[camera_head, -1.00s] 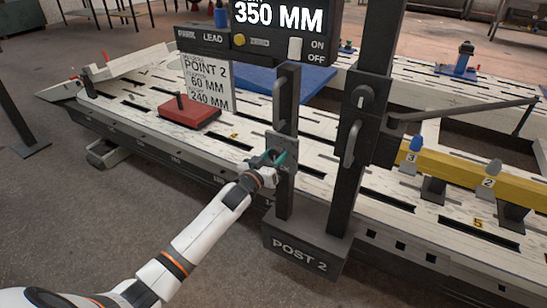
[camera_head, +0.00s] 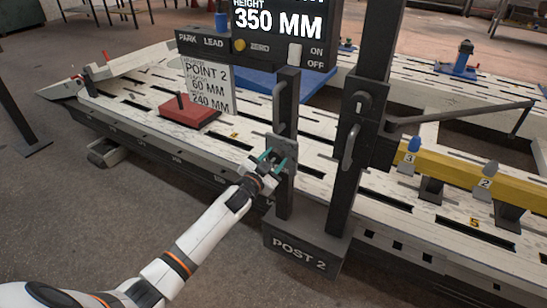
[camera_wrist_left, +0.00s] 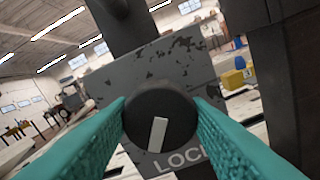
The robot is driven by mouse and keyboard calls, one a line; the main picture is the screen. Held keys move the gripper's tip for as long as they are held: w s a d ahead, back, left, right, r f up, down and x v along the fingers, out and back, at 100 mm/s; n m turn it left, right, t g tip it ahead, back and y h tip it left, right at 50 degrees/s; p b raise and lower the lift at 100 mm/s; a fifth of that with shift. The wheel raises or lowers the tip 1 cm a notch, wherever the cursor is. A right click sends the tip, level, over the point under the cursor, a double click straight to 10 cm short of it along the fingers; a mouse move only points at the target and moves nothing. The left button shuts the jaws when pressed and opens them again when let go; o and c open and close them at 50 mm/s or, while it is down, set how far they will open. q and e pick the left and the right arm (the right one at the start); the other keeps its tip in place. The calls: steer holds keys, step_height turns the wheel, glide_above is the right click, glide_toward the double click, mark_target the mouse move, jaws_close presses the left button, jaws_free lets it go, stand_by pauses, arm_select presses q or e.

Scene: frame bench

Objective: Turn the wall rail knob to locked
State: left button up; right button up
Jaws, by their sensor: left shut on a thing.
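The knob (camera_wrist_left: 160,112) is round and black with a white pointer bar, on a worn grey plate (camera_wrist_left: 165,65) in the left wrist view. Its bar slants down, slightly left in that view, towards white lettering (camera_wrist_left: 180,160) that reads "LOC" before the right finger hides the rest. In the head view the plate (camera_head: 283,147) sits on the thinner dark post (camera_head: 284,195). My left gripper (camera_head: 272,160) is at the plate, its teal fingers on either side of the knob and shut on it. My right gripper is not in view.
A thicker dark post (camera_head: 349,190) with a handle and another dial (camera_head: 359,99) stands just right. A display (camera_head: 280,22) hangs above. A red block (camera_head: 189,112) lies on the slotted bench, and a yellow beam (camera_head: 460,174) is at right.

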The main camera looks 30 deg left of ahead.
arm_select(q)
steer(key=m, duration=0.5)
steer(key=shift+m, duration=3)
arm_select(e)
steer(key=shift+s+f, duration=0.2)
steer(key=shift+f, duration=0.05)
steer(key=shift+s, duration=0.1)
arm_select(q)
steer(key=o, duration=1)
